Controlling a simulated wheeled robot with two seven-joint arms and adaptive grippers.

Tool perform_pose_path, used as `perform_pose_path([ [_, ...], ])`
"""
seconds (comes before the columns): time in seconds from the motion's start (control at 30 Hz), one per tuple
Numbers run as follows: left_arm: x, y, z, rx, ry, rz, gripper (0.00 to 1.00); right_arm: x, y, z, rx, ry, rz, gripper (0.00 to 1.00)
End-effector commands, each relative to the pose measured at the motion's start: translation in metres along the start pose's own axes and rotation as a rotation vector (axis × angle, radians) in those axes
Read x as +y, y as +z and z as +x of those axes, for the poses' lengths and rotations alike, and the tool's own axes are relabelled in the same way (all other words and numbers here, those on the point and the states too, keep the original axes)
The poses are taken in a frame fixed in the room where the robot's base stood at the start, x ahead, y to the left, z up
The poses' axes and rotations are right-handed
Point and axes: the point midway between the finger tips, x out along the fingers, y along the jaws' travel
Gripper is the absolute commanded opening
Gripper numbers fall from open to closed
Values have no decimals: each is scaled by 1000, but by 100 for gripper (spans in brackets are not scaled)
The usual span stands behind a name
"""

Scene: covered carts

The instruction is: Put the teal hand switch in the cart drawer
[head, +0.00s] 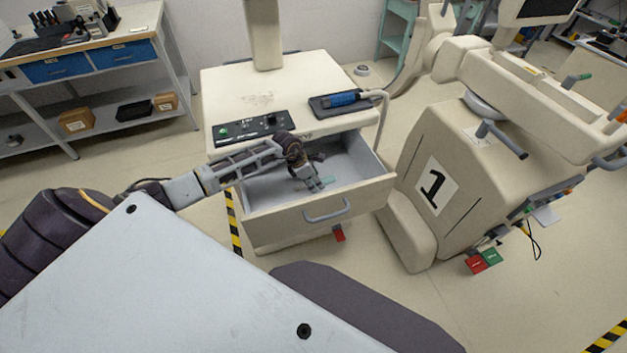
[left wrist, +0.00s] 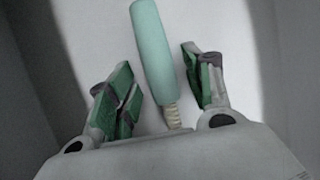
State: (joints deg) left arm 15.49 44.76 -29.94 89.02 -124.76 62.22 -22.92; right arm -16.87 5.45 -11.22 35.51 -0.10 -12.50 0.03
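The teal hand switch (left wrist: 154,50) lies in the open cart drawer, between the fingers of my left gripper (left wrist: 160,78) in the left wrist view. Gaps show between the switch and both green-padded fingers, so the gripper is open around it. A ribbed pale cord end shows at the switch's lower end. In the head view my left gripper (head: 313,183) reaches down into the drawer (head: 262,192), and a bit of the teal switch (head: 328,180) shows beside the fingers. My right gripper is not in view.
The cart top (head: 235,88) holds a control panel (head: 248,130) and a blue handheld device (head: 343,99) on a dark tray. A bulky machine marked 1 (head: 437,187) stands close on the right. A shelf bench (head: 100,85) stands at the left; floor between is clear.

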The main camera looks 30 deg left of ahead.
Motion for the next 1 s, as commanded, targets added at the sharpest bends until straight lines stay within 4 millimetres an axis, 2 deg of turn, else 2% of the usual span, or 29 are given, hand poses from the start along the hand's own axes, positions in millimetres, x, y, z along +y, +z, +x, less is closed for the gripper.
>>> perform_pose_path([
  [0.47,0,1,-5,-1,1,1,51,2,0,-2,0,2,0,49],
  [1.0,0,0,-55,0,1,2,51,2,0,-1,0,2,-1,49],
])
